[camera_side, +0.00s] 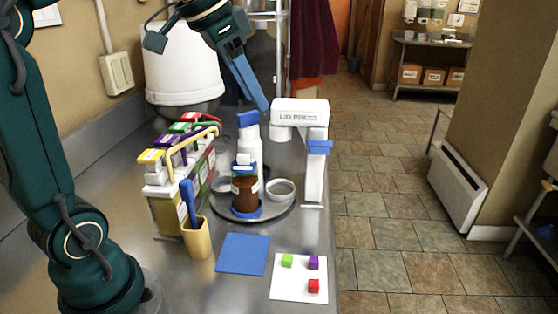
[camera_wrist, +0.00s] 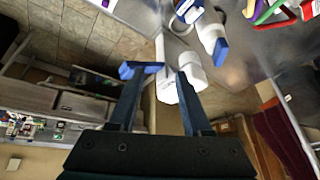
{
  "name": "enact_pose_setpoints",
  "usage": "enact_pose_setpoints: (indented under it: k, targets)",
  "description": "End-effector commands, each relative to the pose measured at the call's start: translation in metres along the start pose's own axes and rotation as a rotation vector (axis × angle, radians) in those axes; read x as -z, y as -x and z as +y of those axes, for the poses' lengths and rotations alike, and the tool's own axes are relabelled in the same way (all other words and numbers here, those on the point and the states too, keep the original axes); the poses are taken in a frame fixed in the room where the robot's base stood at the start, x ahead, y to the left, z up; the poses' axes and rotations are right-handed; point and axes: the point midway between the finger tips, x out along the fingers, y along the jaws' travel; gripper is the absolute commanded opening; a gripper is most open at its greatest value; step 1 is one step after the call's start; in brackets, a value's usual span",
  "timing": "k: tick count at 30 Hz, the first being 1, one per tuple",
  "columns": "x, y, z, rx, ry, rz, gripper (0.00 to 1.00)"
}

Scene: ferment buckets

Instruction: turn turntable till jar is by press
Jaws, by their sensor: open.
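The brown jar (camera_side: 245,191) stands upright on a blue disc at the front of the round metal turntable (camera_side: 222,208). The white lid press (camera_side: 300,112) stands at the turntable's back right, with a blue handle (camera_side: 320,147). The jar is apart from the press. My gripper (camera_side: 266,106) is raised above the turntable's far side, left of the press head. In the wrist view my gripper (camera_wrist: 160,76) is open, with the white press (camera_wrist: 168,88) beyond and between its fingers.
A white, blue-topped device (camera_side: 249,125) stands behind the jar. Clear round dishes (camera_side: 281,188) sit on the turntable. A rack of colour-topped bottles (camera_side: 168,190) and a tan cup (camera_side: 196,238) are at left. A blue mat (camera_side: 243,254) and a white card (camera_side: 299,287) with cubes lie in front.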

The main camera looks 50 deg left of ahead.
Motion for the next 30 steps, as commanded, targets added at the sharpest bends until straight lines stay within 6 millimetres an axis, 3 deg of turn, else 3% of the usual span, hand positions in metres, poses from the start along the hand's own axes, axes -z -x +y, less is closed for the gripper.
enact_pose_setpoints:
  k: [1, 3, 10, 15, 24, 30]
  targets:
    - [0.007, -0.006, -0.021, 0.004, 0.023, -0.011, 0.49]
    - [0.012, -0.013, -0.045, 0.006, 0.050, -0.020, 0.49]
    - [0.005, -0.038, -0.104, 0.016, 0.168, -0.056, 0.49]
    - [-0.006, -0.050, -0.115, 0.011, 0.209, -0.081, 0.49]
    - [-0.009, -0.085, -0.114, 0.010, 0.209, -0.082, 0.49]
    - [-0.009, -0.096, -0.115, 0.014, 0.208, -0.079, 0.49]
